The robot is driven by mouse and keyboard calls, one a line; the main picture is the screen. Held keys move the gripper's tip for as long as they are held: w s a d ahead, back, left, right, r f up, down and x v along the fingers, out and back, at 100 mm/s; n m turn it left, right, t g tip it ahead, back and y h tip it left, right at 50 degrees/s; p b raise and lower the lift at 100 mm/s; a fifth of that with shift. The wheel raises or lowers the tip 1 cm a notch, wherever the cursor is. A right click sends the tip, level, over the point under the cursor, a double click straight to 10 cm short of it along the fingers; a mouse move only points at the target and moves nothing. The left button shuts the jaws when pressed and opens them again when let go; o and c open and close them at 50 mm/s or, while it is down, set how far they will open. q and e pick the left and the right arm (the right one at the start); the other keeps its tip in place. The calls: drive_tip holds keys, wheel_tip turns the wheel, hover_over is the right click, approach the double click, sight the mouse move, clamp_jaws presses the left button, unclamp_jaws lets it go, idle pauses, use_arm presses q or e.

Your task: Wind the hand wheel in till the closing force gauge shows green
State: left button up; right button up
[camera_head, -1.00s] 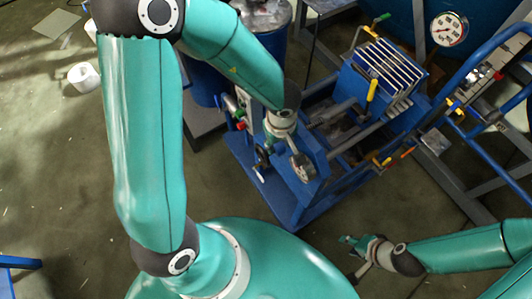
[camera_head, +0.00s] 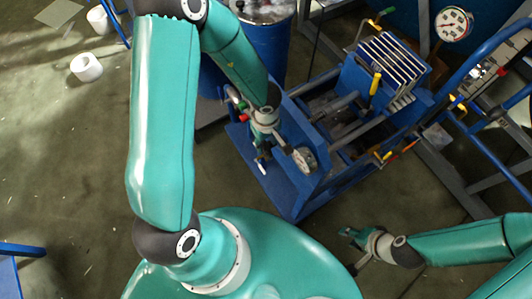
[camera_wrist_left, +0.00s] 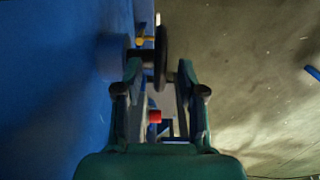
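The hand wheel (camera_wrist_left: 161,58) is a dark disc, seen edge-on in the left wrist view. In the head view the wheel (camera_head: 262,156) is small and partly hidden at the blue press's near left end. My left gripper (camera_wrist_left: 158,80) is open, its two fingers apart, with the wheel's edge at and beyond the gap between its tips. In the head view the left gripper (camera_head: 264,142) is beside the wheel and partly hidden by its own wrist. A round white gauge (camera_head: 304,159) sits on the press's near end; its reading is too small to tell. My right gripper (camera_head: 352,251) is open and empty above the floor.
The blue press frame (camera_head: 300,205) carries upright plates (camera_head: 388,60) and a yellow-handled lever (camera_head: 374,87). Another dial (camera_head: 453,24) stands at the back right. A blue drum (camera_head: 265,45) is behind my left arm. A white roll (camera_head: 86,67) lies on open floor at left.

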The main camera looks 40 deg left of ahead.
sight(266, 151)
use_arm(q)
wheel_tip(266, 151, down, 6)
drive_tip(key=b, duration=0.3)
drive_tip(key=shift+f, duration=0.2)
clamp_jaws()
